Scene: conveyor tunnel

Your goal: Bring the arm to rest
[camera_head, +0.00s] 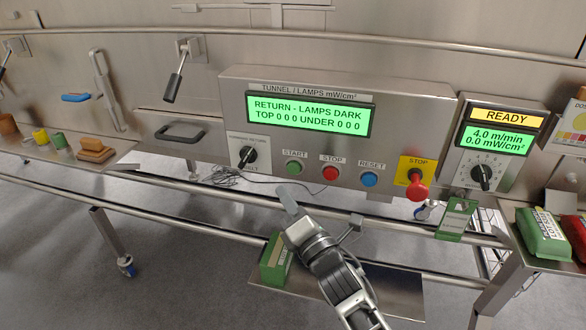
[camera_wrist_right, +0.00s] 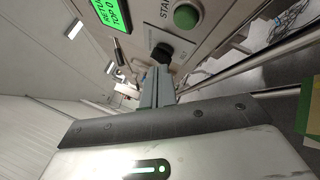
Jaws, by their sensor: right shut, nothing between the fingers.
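My right gripper (camera_head: 288,203) is in front of the control panel (camera_head: 300,88), below the green START button (camera_head: 294,167). Its fingers are together with nothing between them. In the right wrist view the closed fingers (camera_wrist_right: 157,88) point toward the black selector knob (camera_wrist_right: 162,54). In the head view this knob (camera_head: 247,156) sits up and left of the fingertips, apart from them. The panel's green display reads "RETURN - LAMPS DARK" and "TOP 0 0 0 UNDER 0 0 0". My left gripper is not in view.
A red STOP button (camera_head: 330,173), a blue RESET button (camera_head: 369,179) and a red emergency knob (camera_head: 416,188) line the panel. A green box (camera_head: 273,262) stands beside my right wrist on a low shelf (camera_head: 395,290). Rails (camera_head: 180,190) run below.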

